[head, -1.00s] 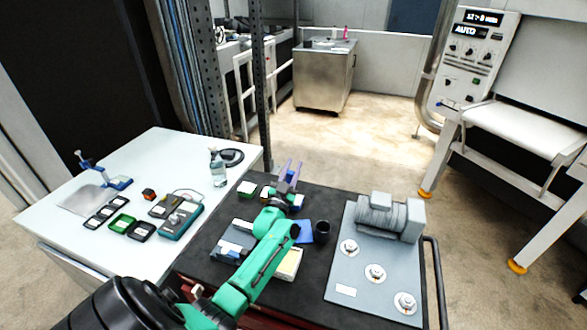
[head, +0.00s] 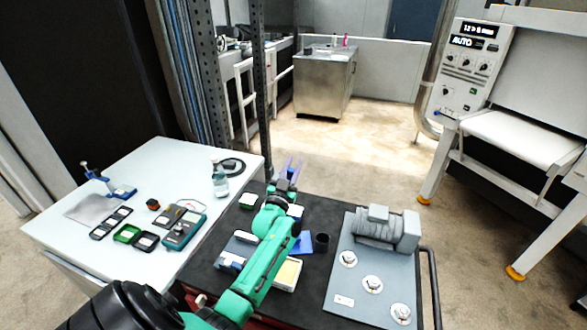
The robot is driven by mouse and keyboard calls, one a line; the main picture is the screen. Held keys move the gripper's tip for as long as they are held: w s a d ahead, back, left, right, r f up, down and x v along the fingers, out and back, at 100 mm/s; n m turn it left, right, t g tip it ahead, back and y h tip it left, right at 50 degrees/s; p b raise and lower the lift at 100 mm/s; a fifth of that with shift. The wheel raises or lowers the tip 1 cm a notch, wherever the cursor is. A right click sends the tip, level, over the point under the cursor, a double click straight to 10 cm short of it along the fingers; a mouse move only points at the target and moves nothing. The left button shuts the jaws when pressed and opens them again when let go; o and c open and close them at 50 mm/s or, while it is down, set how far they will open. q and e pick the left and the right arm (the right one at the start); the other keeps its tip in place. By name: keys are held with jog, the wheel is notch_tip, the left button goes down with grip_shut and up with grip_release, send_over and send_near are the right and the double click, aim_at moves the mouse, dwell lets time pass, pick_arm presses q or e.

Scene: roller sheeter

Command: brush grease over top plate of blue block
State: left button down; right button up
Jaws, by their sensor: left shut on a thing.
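My left gripper (head: 291,168) reaches out over the far edge of the dark cart top (head: 312,270), its two pale purple fingers pointing away from me. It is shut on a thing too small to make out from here. A flat blue piece (head: 303,243), possibly the blue block, lies on the cart beside my green forearm, which hides part of it. The gripper is beyond and above this piece, not touching it. I cannot make out a brush or any grease. My right gripper is not in view.
A grey plate with a motor-like unit (head: 385,228) and round fittings is at the cart's right. A black cup (head: 321,242) and a yellow-edged box (head: 288,273) stand near my arm. The white table (head: 75,240) at left holds a bottle (head: 220,180), a meter (head: 184,230) and small trays.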

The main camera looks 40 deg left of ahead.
aim_at(290, 179)
pick_arm(q)
jog(key=shift+w, duration=0.1)
jog(key=shift+f, duration=0.1)
dwell(0.4)
jog(key=shift+s+d+f+b, duration=0.1)
jog(key=shift+s+f+b, duration=0.25)
jog(key=shift+s+f, duration=0.4)
jog(key=shift+f, duration=0.1)
jog(key=shift+w, duration=0.1)
